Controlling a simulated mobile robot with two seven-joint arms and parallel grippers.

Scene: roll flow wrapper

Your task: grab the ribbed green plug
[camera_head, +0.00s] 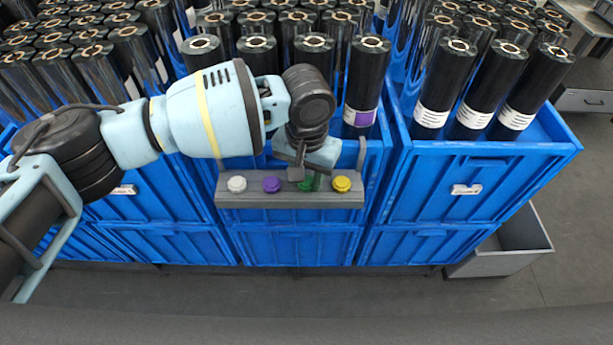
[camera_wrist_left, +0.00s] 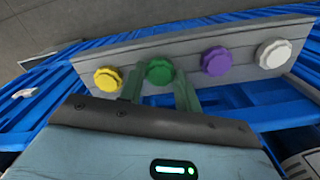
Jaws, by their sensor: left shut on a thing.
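The ribbed green plug (camera_wrist_left: 160,71) sits on a grey rail between a yellow plug (camera_wrist_left: 108,79) and a purple plug (camera_wrist_left: 215,61) in the left wrist view. In the head view the green plug (camera_head: 306,186) is partly hidden by my left gripper (camera_head: 309,183). The left gripper's green fingers (camera_wrist_left: 162,88) are shut on the green plug, one on each side of it. A white plug (camera_wrist_left: 273,54) is at the rail's end. My right gripper is not in view.
The grey rail (camera_head: 290,201) hangs on the front of a blue crate (camera_head: 290,245). Blue crates full of upright black rolls (camera_head: 440,82) stand behind and to both sides. A grey open bin (camera_head: 520,245) is at the lower right. The floor in front is clear.

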